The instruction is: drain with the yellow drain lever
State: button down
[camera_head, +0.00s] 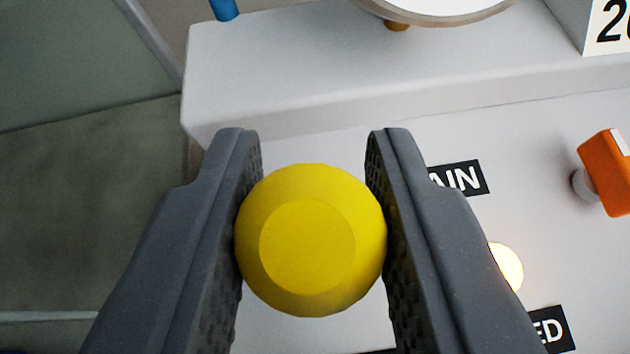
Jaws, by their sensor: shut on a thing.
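The yellow knob of the drain lever (308,240) is round with a flat front face and sits in the middle of the head camera view. My gripper (312,215) is shut on it, with one dark grey finger touching its left side and the other its right side. The lever's shaft is hidden behind the knob. A black label (460,178) to the right, partly covered by my right finger, shows the letters "AIN".
An orange handle (606,172) stands out from the pale panel (440,130) at the right. A lit round lamp (508,266) is below the label, above another label (550,330) ending in "ED". A round gauge (440,8) is at the top. Open floor (80,210) lies left.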

jog(key=shift+s+f+b, duration=0.15)
jog(key=shift+f+b, duration=0.05)
jog(key=shift+b, duration=0.15)
dwell(0.3)
jog(key=c, duration=1.1)
grip_release()
jog(key=shift+c, duration=0.2)
jog(key=shift+s+r, duration=0.1)
jog(key=shift+s+a+r, duration=0.1)
jog(key=shift+s+r, duration=0.05)
jog(key=shift+s, duration=0.05)
jog(key=v, duration=1.3)
jog(key=shift+f+p, duration=0.2)
jog(key=shift+p, duration=0.1)
jog(key=shift+s, duration=0.15)
